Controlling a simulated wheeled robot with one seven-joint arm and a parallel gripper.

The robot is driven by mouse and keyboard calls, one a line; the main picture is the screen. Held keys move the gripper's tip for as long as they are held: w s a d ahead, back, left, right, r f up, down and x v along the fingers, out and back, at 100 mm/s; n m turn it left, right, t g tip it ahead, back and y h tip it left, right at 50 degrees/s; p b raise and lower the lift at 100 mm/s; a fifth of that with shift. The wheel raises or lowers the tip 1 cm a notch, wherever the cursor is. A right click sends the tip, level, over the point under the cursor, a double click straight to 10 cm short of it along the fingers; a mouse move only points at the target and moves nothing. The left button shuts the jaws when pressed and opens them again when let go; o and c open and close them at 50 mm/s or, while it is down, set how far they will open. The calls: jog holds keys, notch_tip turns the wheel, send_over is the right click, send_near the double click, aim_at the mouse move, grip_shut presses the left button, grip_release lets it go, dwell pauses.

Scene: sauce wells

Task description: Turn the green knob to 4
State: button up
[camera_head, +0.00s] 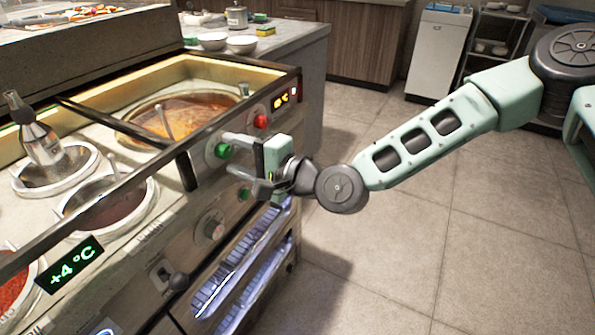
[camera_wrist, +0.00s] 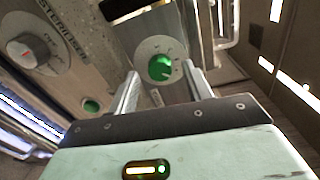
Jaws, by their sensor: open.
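The green knob (camera_head: 223,150) sits on a round pale dial on the front panel of the sauce counter. In the wrist view the green knob (camera_wrist: 160,67) shows ahead, between the two fingers and a little beyond their tips. The dial's marks are too small to read. My gripper (camera_head: 232,156) is open in front of the panel, with one finger above and near the knob and the other below it. In the wrist view my gripper (camera_wrist: 162,82) has its fingers spread on either side of the knob, with nothing held.
A red knob (camera_head: 261,121) is right of the green one. A small green button (camera_head: 244,193) and a grey knob (camera_head: 210,225) lie lower on the panel. A dark rail (camera_head: 125,130) runs along the counter. The tiled floor (camera_head: 410,240) is clear.

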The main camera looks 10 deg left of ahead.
jog(key=f+v, duration=0.1)
jog(key=v, duration=1.5)
jog(key=shift+d+r+p, duration=0.25)
jog(key=shift+r+p, duration=0.1)
jog(key=shift+r, duration=0.05)
jog(key=shift+s, duration=0.1)
jog(key=s+d+f+n+g+h, duration=0.2)
jog(key=s+f+n+g+h, duration=0.35)
jog(key=f+n, duration=0.3)
jog(key=s+d+r+n+h, duration=0.4)
jog(key=s+d+h, duration=0.2)
jog(key=d+h, duration=0.35)
jog(key=s+d+r+p, duration=0.1)
jog(key=s+r+p, duration=0.1)
jog(key=r+p, duration=0.6)
jog(key=s+d+r+g+p, duration=0.1)
jog(key=s+d+r+p, duration=0.1)
jog(key=r+p, duration=0.6)
notch_tip(320, 180, up, 6)
jog(key=shift+s+d+f+n, duration=0.25)
jog(key=shift+d+n, duration=0.1)
jog(key=shift+n, duration=0.1)
